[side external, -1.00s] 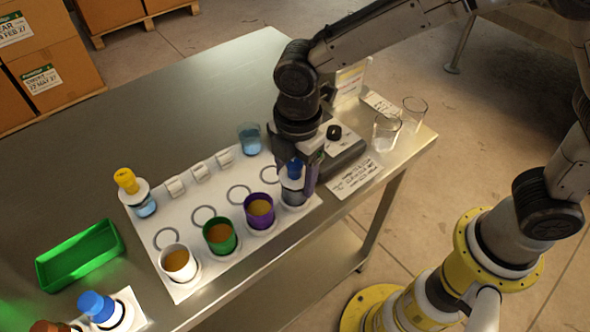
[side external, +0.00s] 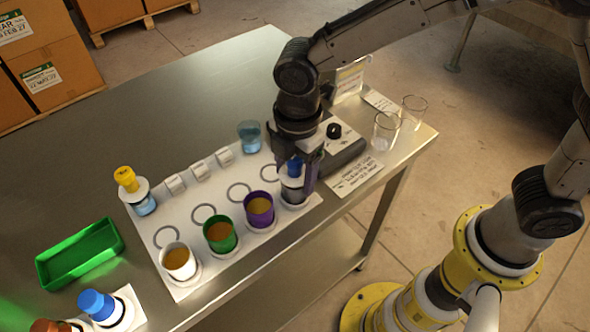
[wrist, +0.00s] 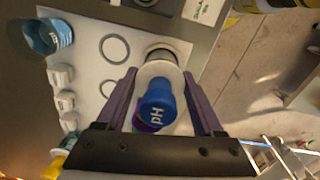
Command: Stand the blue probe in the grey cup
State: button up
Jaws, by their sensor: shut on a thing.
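My gripper (side external: 301,176) is shut on the blue probe (side external: 294,166), its fingers on both sides of the probe below the blue cap. The wrist view shows the cap, marked "pH", on the same probe (wrist: 158,104); its white collar (wrist: 158,72) lies between the fingers. The grey cup (side external: 293,197) is directly below the collar at the right end of the front row. A dark part of its rim shows past the collar in the wrist view (wrist: 163,50). The probe looks close to upright, with its lower end hidden by the collar and cup.
A purple cup (side external: 259,212), a green cup (side external: 221,238) and a white cup (side external: 178,264) stand left of the grey cup. A yellow-capped probe (side external: 125,178), a green tray (side external: 78,255) and another blue-capped item (side external: 95,304) are farther left. Glass beakers (side external: 386,131) stand right.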

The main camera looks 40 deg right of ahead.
jog(key=shift+f, duration=0.6)
jog(key=o, duration=1.2)
jog(key=shift+c, duration=0.2)
jog(key=shift+r, duration=0.1)
jog(key=shift+s+r, duration=0.2)
jog(key=shift+r, duration=5.25)
jog(key=shift+r, duration=0.1)
notch_tip(320, 180, up, 9)
